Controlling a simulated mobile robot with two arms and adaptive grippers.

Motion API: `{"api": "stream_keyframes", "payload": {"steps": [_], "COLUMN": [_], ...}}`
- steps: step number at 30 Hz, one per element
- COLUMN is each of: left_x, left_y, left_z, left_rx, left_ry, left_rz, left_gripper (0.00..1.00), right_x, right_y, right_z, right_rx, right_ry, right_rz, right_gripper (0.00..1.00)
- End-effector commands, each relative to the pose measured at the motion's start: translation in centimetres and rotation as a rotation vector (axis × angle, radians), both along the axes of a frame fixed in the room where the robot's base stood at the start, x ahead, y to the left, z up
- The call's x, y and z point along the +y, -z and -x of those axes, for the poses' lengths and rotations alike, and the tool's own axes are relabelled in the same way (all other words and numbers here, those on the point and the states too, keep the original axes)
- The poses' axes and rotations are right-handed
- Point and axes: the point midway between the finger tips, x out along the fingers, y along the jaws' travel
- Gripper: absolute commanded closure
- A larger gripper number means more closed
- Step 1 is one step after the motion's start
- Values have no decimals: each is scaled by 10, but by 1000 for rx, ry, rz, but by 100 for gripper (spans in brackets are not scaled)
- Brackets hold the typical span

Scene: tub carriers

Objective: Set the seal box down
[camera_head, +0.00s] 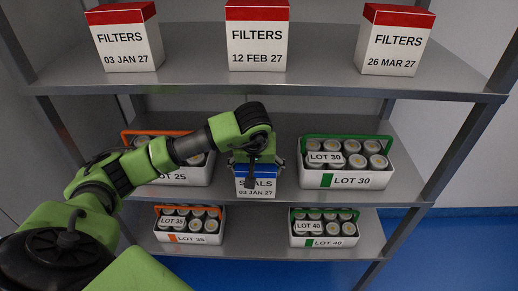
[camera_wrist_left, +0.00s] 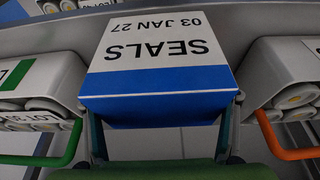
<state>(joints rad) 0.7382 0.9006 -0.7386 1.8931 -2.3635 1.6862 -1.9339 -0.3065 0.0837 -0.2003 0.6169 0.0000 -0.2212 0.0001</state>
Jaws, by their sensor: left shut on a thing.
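The seal box (camera_head: 262,186) is white with a blue top band and reads SEALS 03 JAN 27. It is at the middle shelf (camera_head: 235,198), near its front edge, between two tub carriers. My left gripper (camera_head: 258,160) is above it, shut on its upper part and partly covering its front. In the left wrist view the seal box (camera_wrist_left: 160,62) appears upside down, with the left gripper's fingers (camera_wrist_left: 162,112) at its two sides. I cannot tell whether its base touches the shelf. My right gripper is not in view.
The LOT 25 carrier (camera_head: 190,176), orange-handled, stands left of the box; the LOT 30 carrier (camera_head: 345,181), green-handled, stands right. LOT 35 (camera_head: 183,239) and LOT 40 (camera_head: 325,242) carriers are on the lower shelf. Three FILTERS boxes (camera_head: 257,42) stand on the top shelf.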

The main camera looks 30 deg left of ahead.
Motion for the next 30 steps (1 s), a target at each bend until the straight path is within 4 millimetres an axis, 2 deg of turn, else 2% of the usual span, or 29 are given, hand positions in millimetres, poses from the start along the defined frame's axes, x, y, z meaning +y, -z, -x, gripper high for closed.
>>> {"api": "stream_keyframes", "payload": {"steps": [4,13,19,22,30], "left_x": [14,26,39,39,40], "left_y": [-3,-2,-2,2,5], "left_z": [-26,-48,-72,-72,-72], "left_rx": [-2,-1,-2,0,-2], "left_ry": [-2,0,-1,2,2], "left_rz": [3,2,3,3,1], "left_gripper": [52,52,52,52,52], "right_x": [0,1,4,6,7], "right_y": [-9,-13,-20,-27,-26], "right_z": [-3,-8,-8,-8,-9], "right_rx": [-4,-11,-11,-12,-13], "right_ry": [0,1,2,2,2], "right_rz": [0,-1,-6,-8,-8], "right_gripper": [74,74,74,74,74]}}
